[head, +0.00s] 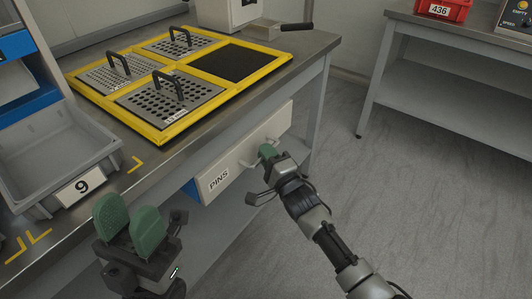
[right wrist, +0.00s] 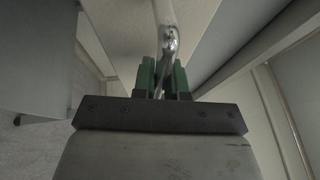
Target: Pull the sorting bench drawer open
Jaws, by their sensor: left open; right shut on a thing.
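The sorting bench drawer (head: 243,150) has a pale front marked PINS and sits under the bench top. Its front stands out from under the bench edge, and a blue part (head: 191,188) shows at its left end. My right gripper (head: 267,152) is shut on the drawer's metal handle (head: 250,163). In the right wrist view the handle (right wrist: 168,40) runs between the green fingers (right wrist: 163,78). My left gripper (head: 131,222) is open and empty, with green pads, in front of the bench at lower left.
On the bench top (head: 185,130) lies a yellow frame (head: 160,138) with perforated plates and one dark panel. A grey bin (head: 60,160) marked 9 stands at left. A second table (head: 445,35) carries a red bin (head: 443,8). The floor at right is clear.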

